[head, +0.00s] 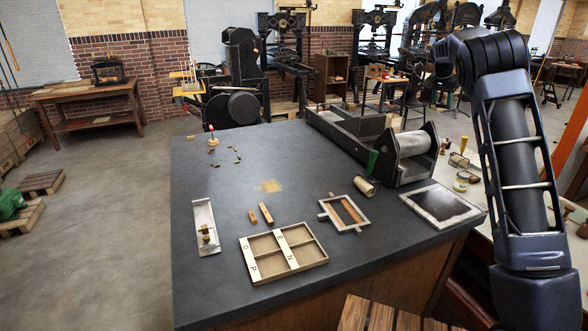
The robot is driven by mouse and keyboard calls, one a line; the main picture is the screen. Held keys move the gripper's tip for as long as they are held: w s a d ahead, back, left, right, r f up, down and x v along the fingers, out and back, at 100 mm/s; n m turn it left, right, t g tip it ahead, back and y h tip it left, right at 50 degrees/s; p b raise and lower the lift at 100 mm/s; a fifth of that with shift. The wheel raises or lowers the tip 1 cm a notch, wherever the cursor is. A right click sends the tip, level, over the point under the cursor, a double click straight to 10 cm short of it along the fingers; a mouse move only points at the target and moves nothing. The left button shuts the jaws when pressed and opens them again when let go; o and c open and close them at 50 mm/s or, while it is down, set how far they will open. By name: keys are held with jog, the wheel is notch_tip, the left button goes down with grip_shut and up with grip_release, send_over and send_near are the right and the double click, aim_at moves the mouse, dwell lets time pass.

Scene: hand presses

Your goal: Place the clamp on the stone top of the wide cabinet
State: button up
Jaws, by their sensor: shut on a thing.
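The wide cabinet's dark stone top (215,285) fills the middle of the head view, with a wooden side below its front right edge. My arm (515,150) rises at the right and bends at the top. I cannot make out my gripper, so its jaws and anything in them are hidden from me. I cannot pick out a clamp on the stone top or elsewhere.
On the top are a divided wooden tray (243,251), metal plate (202,216), frame with wooden strips (325,205), roller (366,187), proof press (410,172) and dark plate (469,214). The left-centre is fairly clear apart from small bits. A slatted wooden surface (380,319) stands in front.

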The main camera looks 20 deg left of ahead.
jog(key=s+a+n+y, duration=0.1)
jog(key=s+a, duration=0.1)
jog(key=a, duration=0.9)
jog(key=s+a+n, duration=0.2)
jog(key=s+a, duration=0.1)
jog(key=a, duration=0.9)
jog(key=n+y, duration=0.3)
jog(key=n, duration=0.4)
send_over(227, 197)
jog(key=s, duration=0.1)
jog(key=f, duration=3.2)
jog(key=shift+d+f, duration=0.1)
jog(key=shift+d, duration=0.2)
jog(key=o, duration=0.6)
jog(key=shift+f, duration=0.15)
jog(key=o, duration=0.4)
jog(key=shift+o, duration=0.2)
